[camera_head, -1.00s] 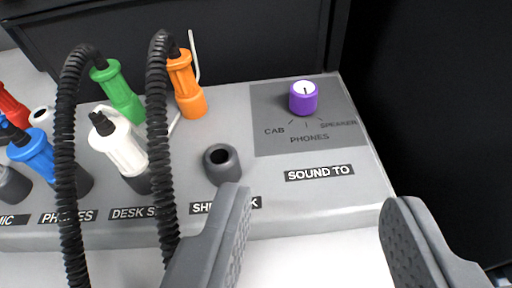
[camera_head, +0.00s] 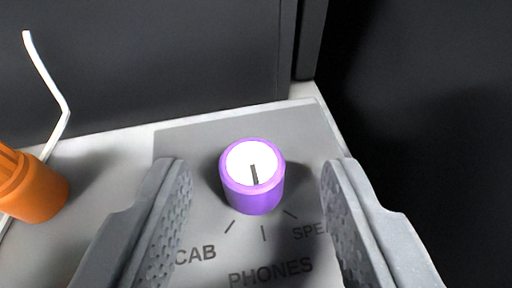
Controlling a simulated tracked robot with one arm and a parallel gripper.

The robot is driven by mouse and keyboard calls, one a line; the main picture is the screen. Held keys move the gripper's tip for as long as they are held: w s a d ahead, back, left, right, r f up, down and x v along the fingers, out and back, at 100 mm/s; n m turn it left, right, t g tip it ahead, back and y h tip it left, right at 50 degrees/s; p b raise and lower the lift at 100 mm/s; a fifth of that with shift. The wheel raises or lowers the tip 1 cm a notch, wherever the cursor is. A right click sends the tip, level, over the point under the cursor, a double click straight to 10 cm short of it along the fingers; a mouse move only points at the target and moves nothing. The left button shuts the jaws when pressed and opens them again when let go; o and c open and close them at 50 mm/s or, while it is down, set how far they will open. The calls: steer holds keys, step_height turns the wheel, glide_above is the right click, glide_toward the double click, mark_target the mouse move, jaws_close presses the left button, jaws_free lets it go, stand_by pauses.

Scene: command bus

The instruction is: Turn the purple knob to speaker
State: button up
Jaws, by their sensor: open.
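The purple knob (camera_head: 254,178) stands on a darker grey panel (camera_head: 190,143), near the middle of the view. Its top is white with a dark pointer line that runs toward the front, roughly at the middle mark above PHONES. The labels CAB (camera_head: 195,254), PHONES (camera_head: 271,273) and SPEAKER (camera_head: 308,231) are printed in front of it; SPEAKER is partly hidden by my right finger. My gripper (camera_head: 257,185) is open, with one finger on each side of the knob. Gaps show between both fingers and the knob.
An orange plug (camera_head: 32,187) lies at the left edge, with a thin white bent rod (camera_head: 50,85) beside it. A dark wall (camera_head: 150,60) rises behind the panel. A black area (camera_head: 430,120) fills the right side.

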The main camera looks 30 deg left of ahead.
steer(key=shift+w+a+f, duration=0.1)
steer(key=shift+w+a, duration=0.05)
steer(key=shift+w, duration=0.1)
steer(key=shift+c, duration=0.3)
jaws_close()
steer(key=shift+d, duration=0.4)
steer(key=shift+a, duration=0.25)
steer(key=shift+p, duration=0.4)
